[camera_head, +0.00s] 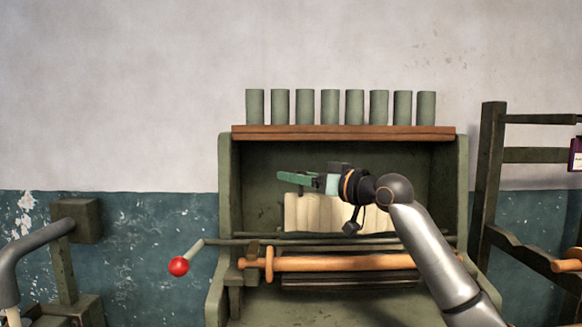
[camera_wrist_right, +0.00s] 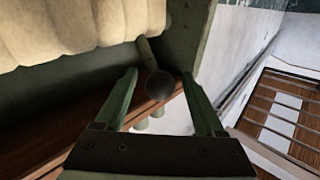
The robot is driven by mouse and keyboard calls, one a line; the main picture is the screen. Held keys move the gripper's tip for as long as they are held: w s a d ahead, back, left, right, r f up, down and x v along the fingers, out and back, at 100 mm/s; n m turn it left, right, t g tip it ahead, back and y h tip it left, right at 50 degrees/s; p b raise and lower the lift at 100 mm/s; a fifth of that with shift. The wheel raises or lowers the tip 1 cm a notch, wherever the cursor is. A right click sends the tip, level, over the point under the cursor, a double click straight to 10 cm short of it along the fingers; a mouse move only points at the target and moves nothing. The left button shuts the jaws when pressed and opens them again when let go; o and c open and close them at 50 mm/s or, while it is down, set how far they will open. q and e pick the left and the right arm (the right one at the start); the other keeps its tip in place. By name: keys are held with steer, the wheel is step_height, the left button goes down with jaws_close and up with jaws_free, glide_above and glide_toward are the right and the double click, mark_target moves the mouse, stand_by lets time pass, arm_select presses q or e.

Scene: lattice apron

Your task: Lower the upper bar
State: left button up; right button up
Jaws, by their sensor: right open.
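A thin green bar (camera_head: 222,241) runs across the green machine (camera_head: 226,180), above an orange wooden roller (camera_head: 340,262). I cannot tell which is the upper bar. A lever with a red ball (camera_head: 179,266) sticks out at the left. My right gripper (camera_head: 297,179) is in front of the machine's recess, pointing left, open and empty. In the right wrist view its two green fingers (camera_wrist_right: 160,85) stand apart. A dark ball on a short rod (camera_wrist_right: 160,86) shows beyond and between the fingertips; I see no contact. My left gripper is not in view.
Cream slats (camera_head: 305,212) stand behind my right gripper and show close in the right wrist view. A brown shelf (camera_head: 345,133) with several green cylinders is above. A dark rack (camera_head: 492,170) stands at right.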

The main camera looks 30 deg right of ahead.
steer(key=shift+p+x, duration=0.3)
steer(key=shift+x, duration=1.05)
steer(key=shift+c, duration=0.3)
jaws_close()
